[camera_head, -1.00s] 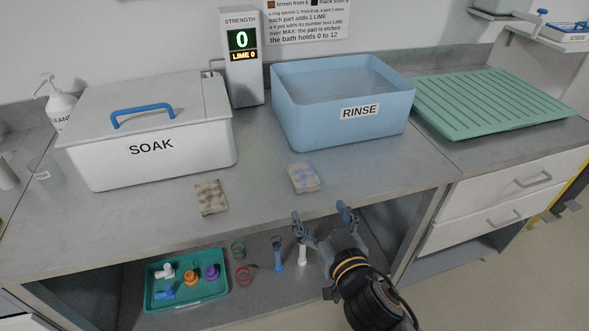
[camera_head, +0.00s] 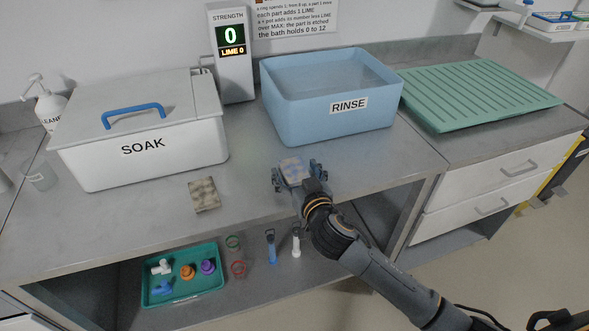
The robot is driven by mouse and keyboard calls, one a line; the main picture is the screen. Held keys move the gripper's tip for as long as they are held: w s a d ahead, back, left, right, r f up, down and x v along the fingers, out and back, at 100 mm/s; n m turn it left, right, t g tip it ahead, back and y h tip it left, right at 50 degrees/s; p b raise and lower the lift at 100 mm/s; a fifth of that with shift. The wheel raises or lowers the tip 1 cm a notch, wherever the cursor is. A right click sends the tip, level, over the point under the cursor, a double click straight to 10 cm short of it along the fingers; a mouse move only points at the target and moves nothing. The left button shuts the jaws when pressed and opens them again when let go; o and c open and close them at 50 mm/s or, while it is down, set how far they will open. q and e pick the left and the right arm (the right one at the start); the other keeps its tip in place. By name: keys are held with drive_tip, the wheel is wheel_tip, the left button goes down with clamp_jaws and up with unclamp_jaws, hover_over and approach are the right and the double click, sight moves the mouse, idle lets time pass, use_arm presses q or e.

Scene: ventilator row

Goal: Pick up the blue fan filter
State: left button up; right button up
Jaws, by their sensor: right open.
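The blue fan filter (camera_head: 293,165) is a small flat square pad with bluish and brownish blotches. It lies on the grey counter near the front edge, in front of the RINSE bath. My right gripper (camera_head: 296,171) is open, with its two fingers on either side of the filter. The gripper covers the near part of the filter, and I cannot tell whether the fingers touch it. My left gripper is not in view.
A brown speckled filter (camera_head: 204,195) lies left on the counter (camera_head: 245,155). Behind are the closed SOAK box (camera_head: 185,150), the RINSE bath (camera_head: 300,115) and a green ribbed drainer (camera_head: 470,95). The lower shelf holds a teal tray (camera_head: 213,283) of small parts.

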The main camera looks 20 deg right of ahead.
drive_tip(key=shift+w, duration=0.45)
drive_tip(key=shift+a, duration=0.1)
drive_tip(key=shift+s, duration=0.1)
drive_tip(key=shift+c, duration=0.2)
drive_tip(key=c, duration=1)
drive_tip(key=shift+r, duration=0.6)
drive_tip(key=s+a+r+p, duration=0.1)
drive_tip(key=s+r+p, duration=0.1)
drive_tip(key=s+r, duration=0.9)
drive_tip(key=s, duration=0.3)
drive_tip(key=shift+a+r, duration=0.2)
drive_tip(key=shift+r, duration=0.15)
